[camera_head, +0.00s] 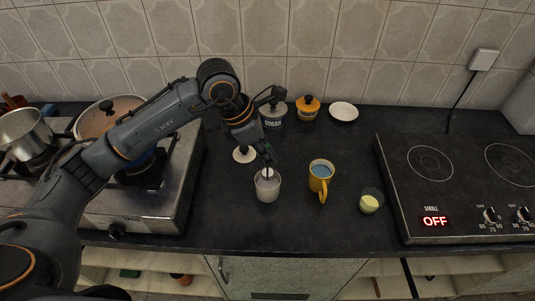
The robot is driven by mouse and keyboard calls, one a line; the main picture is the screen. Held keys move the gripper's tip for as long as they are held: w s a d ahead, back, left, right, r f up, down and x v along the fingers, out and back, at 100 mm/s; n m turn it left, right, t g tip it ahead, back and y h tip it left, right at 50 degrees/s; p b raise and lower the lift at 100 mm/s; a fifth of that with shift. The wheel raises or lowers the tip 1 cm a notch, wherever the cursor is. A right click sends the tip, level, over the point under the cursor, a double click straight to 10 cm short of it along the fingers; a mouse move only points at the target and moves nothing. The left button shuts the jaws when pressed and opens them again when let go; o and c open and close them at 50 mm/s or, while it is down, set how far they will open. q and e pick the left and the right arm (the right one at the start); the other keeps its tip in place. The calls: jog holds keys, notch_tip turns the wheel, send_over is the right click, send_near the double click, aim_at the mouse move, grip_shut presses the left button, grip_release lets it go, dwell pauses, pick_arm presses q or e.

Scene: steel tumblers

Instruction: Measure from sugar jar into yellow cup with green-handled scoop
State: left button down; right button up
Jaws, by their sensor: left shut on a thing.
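My left gripper (266,151) is shut on the dark green handle of the scoop (268,159), which points down. The scoop's lower end is at the mouth of an open white jar (268,191); its bowl is too small to make out. A grey jar (273,115) with a dark lid stands behind, near the wall; its small label seems to read SUGAR. The yellow cup (319,184) stands upright to the right of the white jar, handle toward the front, with something blue inside. My right gripper is not in view.
A white lid (244,154) lies behind the white jar. A glass (371,200) with pale yellow contents stands right of the cup. A yellow-orange jar (307,109) and white plate (343,112) are at the back. A cooktop (460,190) reading OFF is right, a stove (145,211) with pots left.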

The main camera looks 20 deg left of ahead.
pick_arm(q)
jog(key=shift+r+p, duration=1.35)
jog(key=shift+r, duration=1.15)
